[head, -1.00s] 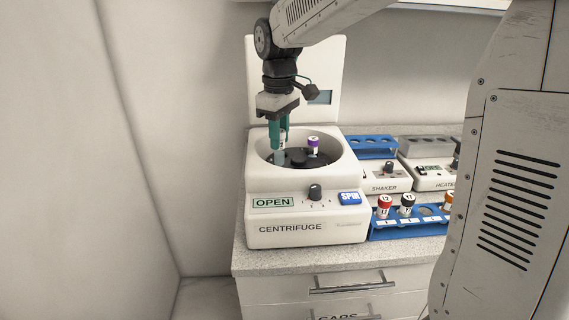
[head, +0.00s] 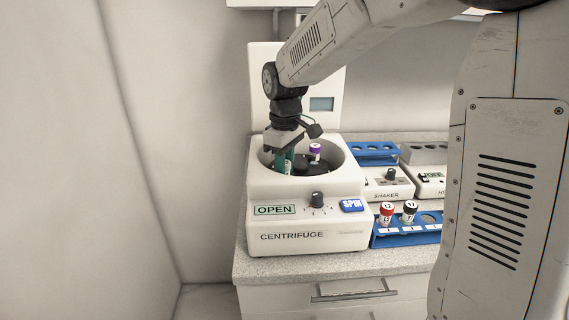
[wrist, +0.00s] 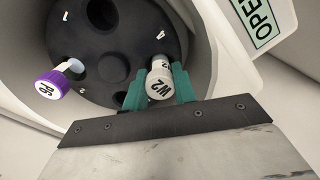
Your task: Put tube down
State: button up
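The open centrifuge (head: 305,220) stands on the counter with its lid up. My gripper (head: 285,164) reaches down into its bowl. In the wrist view my gripper's green fingers (wrist: 159,88) are closed around a white-capped tube (wrist: 160,80) marked W2. The tube is at the edge of the dark rotor (wrist: 118,45); its lower end is hidden, so I cannot tell how deep it sits in a slot. A purple-capped tube (wrist: 52,84) marked P6 stands in another rotor slot; it also shows in the head view (head: 315,150).
A blue rack (head: 400,240) right of the centrifuge holds a red-capped tube (head: 386,212) and a black-capped tube (head: 409,211). Behind are a shaker (head: 389,184) and another blue rack (head: 372,152). My own body hides the right side.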

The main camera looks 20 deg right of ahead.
jog(key=o, duration=0.4)
notch_tip(320, 180, up, 12)
jog(key=r, duration=0.1)
jog(key=s+d+f+m, duration=0.1)
jog(key=s+f+m, duration=0.1)
jog(key=s, duration=0.8)
jog(key=s+d+f+m+t, duration=0.1)
jog(key=s+f+m, duration=0.2)
jog(key=s, duration=0.7)
jog(key=s+d+f+m, duration=0.1)
jog(key=s+f+m, duration=0.1)
jog(key=s, duration=0.8)
jog(key=shift+s+f+m, duration=0.1)
jog(key=shift+f+m, duration=0.2)
jog(key=shift+f, duration=0.35)
